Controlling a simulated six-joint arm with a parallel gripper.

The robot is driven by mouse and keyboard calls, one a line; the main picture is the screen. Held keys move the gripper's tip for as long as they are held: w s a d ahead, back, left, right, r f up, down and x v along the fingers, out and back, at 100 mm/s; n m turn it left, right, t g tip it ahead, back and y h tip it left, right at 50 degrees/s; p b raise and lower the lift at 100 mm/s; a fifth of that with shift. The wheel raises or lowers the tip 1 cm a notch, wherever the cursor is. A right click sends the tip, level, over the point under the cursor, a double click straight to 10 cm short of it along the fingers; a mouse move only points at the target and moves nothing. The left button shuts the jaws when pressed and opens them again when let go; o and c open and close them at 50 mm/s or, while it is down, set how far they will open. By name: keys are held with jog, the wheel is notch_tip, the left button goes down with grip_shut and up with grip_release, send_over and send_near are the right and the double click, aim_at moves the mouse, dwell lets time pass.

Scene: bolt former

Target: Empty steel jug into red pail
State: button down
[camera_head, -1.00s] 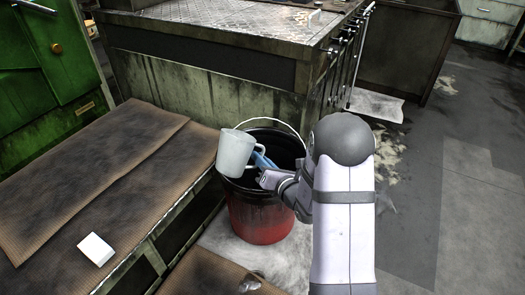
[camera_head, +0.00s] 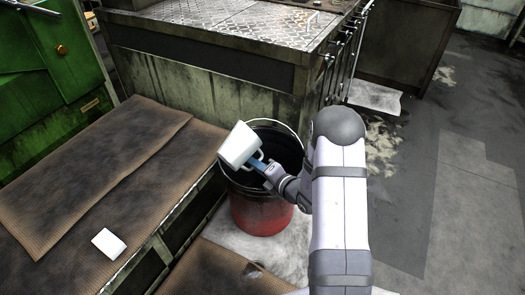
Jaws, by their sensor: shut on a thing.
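The steel jug (camera_head: 238,146) is a pale grey-white cup with a handle on its right side. It is tilted over the left rim of the red pail (camera_head: 263,215). My gripper (camera_head: 257,163) is shut on the jug's handle; its blue fingers show beside it. The pail stands on the floor, red low down and dark towards its top, with a thin wire handle standing up. The jug's inside and anything in it cannot be seen. The pail's inside looks dark, and part of it is hidden by the jug and my arm.
A bench with brown mats (camera_head: 90,170) runs along the left, with a small white block (camera_head: 108,243) on it. A metal machine (camera_head: 215,75) stands behind the pail. A green cabinet (camera_head: 50,75) is at the far left. The floor (camera_head: 470,200) at right is clear.

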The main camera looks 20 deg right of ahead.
jog(key=shift+w+d+r+m+p, duration=0.1)
jog(key=shift+d+r+m+p, duration=0.15)
jog(key=shift+m+p, duration=0.25)
jog(key=shift+w+d+r+m+y+p, duration=0.1)
jog(key=shift+d+r+m+y+p, duration=0.1)
jog(key=shift+m+y+p, duration=0.15)
jog(key=shift+a+f+m+g+y+p, duration=0.3)
jog(key=shift+f+m+p, duration=0.15)
jog(key=shift+m, duration=0.1)
jog(key=shift+a, duration=0.1)
jog(key=shift+a, duration=0.2)
dwell(0.3)
jog(key=shift+s+a+f+m+y+p, duration=0.2)
jog(key=shift+a+f+m+y+p, duration=0.15)
jog(key=shift+m, duration=0.25)
dwell(0.6)
jog(key=shift+r+m+p, duration=0.3)
jog(key=shift+p, duration=0.2)
